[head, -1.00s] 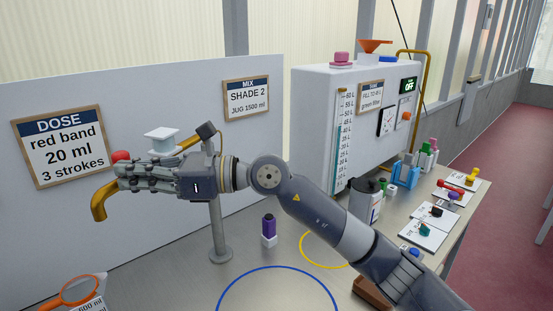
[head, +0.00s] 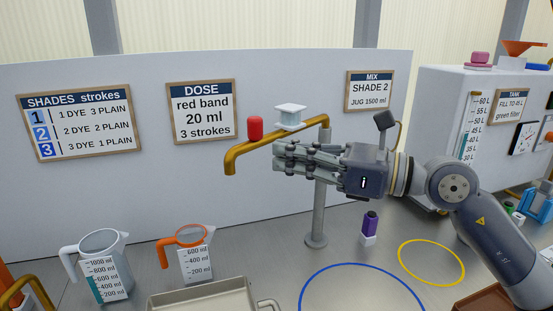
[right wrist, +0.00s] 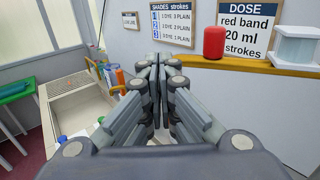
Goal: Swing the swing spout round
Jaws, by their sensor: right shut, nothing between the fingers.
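The swing spout (head: 250,143) is a brass-coloured pipe with a down-turned outlet at its left end. It stands on a grey post (head: 318,205). A red knob (head: 254,128) and a white spool-shaped piece (head: 289,115) show along its top. My right gripper (head: 279,157) is shut and empty, its fingers pointing left in front of the spout and hiding part of it. In the right wrist view the closed fingertips (right wrist: 160,64) sit left of the red knob (right wrist: 214,42), with the spout (right wrist: 240,66) running off to the right. Contact cannot be told. My left gripper is out of view.
Two measuring jugs, one clear (head: 101,262) and one orange-rimmed (head: 194,258), stand at the lower left beside a metal tray (head: 200,300). A blue ring (head: 350,267) and a yellow ring (head: 432,262) mark the table. A purple-topped bottle (head: 369,228) stands near the post.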

